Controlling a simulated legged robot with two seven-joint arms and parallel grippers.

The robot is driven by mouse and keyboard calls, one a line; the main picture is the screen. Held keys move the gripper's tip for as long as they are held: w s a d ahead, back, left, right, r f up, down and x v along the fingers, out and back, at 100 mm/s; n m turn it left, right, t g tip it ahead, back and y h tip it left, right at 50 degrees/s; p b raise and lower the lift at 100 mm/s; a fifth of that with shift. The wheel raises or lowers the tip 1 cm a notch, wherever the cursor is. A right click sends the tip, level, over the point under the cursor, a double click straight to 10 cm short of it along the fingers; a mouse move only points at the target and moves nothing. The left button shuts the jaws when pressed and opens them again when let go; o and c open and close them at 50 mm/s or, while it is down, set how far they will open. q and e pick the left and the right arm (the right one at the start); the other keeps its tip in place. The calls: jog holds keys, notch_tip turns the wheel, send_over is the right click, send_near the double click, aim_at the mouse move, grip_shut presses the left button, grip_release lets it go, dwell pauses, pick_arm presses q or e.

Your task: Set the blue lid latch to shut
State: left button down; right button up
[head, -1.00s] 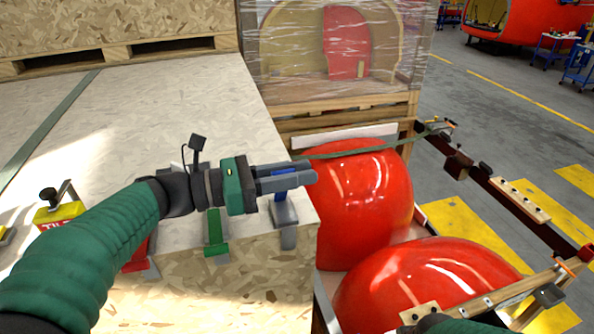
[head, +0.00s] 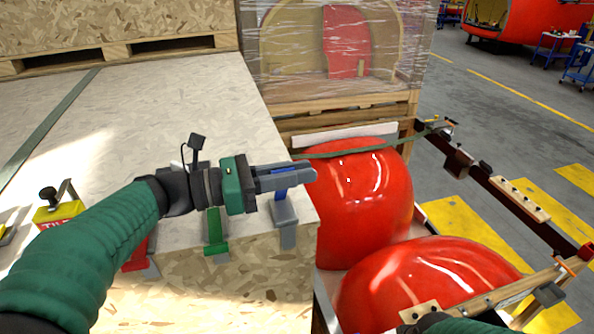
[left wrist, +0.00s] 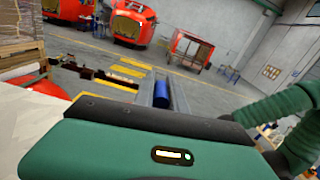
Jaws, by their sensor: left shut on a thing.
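The blue lid latch (head: 281,192) is on the front right corner of the pale board crate, above a grey metal bracket (head: 286,225). My left gripper (head: 304,175) reaches across from the left and is shut on the blue latch, its fingers hiding part of it. The left wrist view shows the blue part (left wrist: 161,91) as a dark blue bar beside a grey finger.
A green latch (head: 214,228) and a red latch (head: 137,256) sit left of the blue one. A yellow block (head: 58,214) stands at far left. Red nosecones (head: 362,200) lie right of the crate. A wrapped crate (head: 340,50) stands behind.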

pick_arm(q)
jog(key=shift+a+r, duration=0.1)
jog(key=shift+r, duration=0.05)
dwell(0.3)
jog(key=s+f+m+b, duration=0.1)
jog(key=m+b, duration=0.1)
jog(key=b, duration=0.2)
jog(key=s+d+f+m+b, duration=0.1)
jog(key=m+b, duration=0.1)
jog(key=b, duration=0.2)
jog(key=s+f+m+b, duration=0.1)
jog(key=b, duration=0.3)
jog(key=shift+s+d+f+m, duration=0.15)
jog(key=shift+s+m, duration=0.1)
jog(key=shift+m, duration=0.15)
jog(key=c, duration=1.5)
grip_release()
jog(key=shift+o, duration=0.7)
jog(key=shift+a, duration=0.25)
